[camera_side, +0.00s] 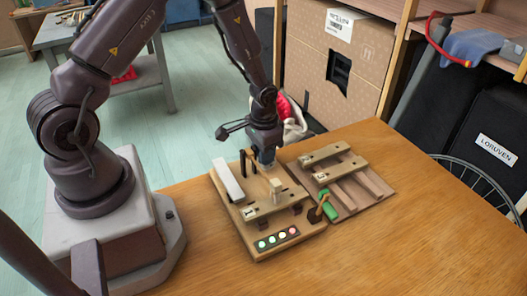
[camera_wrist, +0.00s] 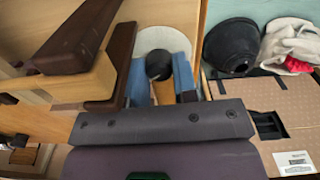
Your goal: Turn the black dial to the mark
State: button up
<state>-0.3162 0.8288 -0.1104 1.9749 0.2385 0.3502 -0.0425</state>
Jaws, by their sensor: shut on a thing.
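The black dial (camera_wrist: 158,67) shows in the wrist view as a short dark cylinder in front of a pale round disc (camera_wrist: 157,40). My gripper (camera_wrist: 162,80) has its two blue fingertips on either side of the dial and is shut on it. In the side view my gripper (camera_side: 266,160) points down at the back of a wooden board (camera_side: 258,213). The dial is hidden behind the fingers there. I cannot make out the mark in either view.
The board carries wooden bars, a white block (camera_side: 228,180), dark posts and a row of coloured lights (camera_side: 278,239). A second wooden rack (camera_side: 375,183) stands to its right, with a green piece (camera_side: 331,212) between. The table's front right is clear. A cardboard box (camera_side: 338,55) stands behind.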

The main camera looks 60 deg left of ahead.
dwell(0.4)
jog(key=o, duration=0.9)
jog(key=shift+o, duration=0.2)
jog(key=shift+r, duration=0.1)
notch_tip(320, 180, up, 13)
jog(key=s+d+r+t, duration=0.2)
jog(key=s+d+r, duration=0.2)
jog(key=s+r, duration=0.4)
jog(key=s+d+r+t, duration=0.3)
jog(key=s+r, duration=0.5)
jog(key=r, duration=0.3)
jog(key=shift+d+m+t, duration=0.3)
jog(key=shift+d, duration=0.2)
